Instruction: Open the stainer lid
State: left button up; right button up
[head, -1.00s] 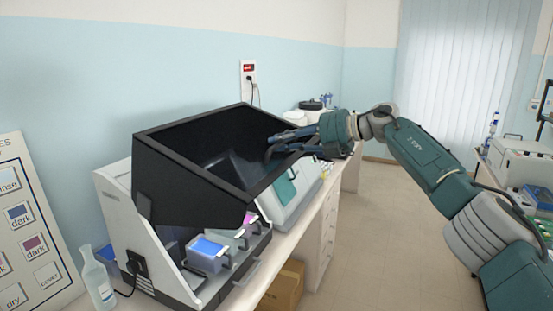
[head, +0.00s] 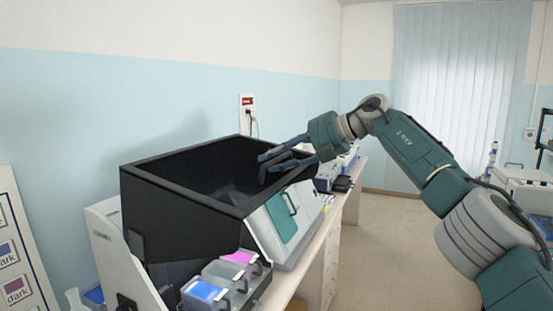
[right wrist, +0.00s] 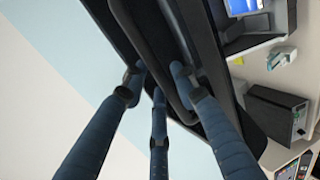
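The stainer (head: 112,250) is a white machine on the counter at left. Its black lid (head: 180,218) is tilted up, with coloured staining trays showing below its front. My right gripper (head: 264,168) is at the lid's front right part, with its blue fingers spread. In the right wrist view, the gripper (right wrist: 158,82) has its fingers on both sides of a dark bar (right wrist: 160,50), which looks like the lid handle. Gaps show between the fingers; firm contact cannot be made out. My left gripper is not in view.
Blue (head: 203,292) and pink (head: 240,258) trays stand at the stainer's front. A sign board (head: 18,255) is at far left. The floor (head: 385,235) right of the counter is clear.

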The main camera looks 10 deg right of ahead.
jog(key=shift+a, duration=0.1)
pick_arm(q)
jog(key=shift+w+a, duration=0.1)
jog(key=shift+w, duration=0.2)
pick_arm(e)
jog(key=v, duration=1.2)
jog(key=shift+w, duration=0.1)
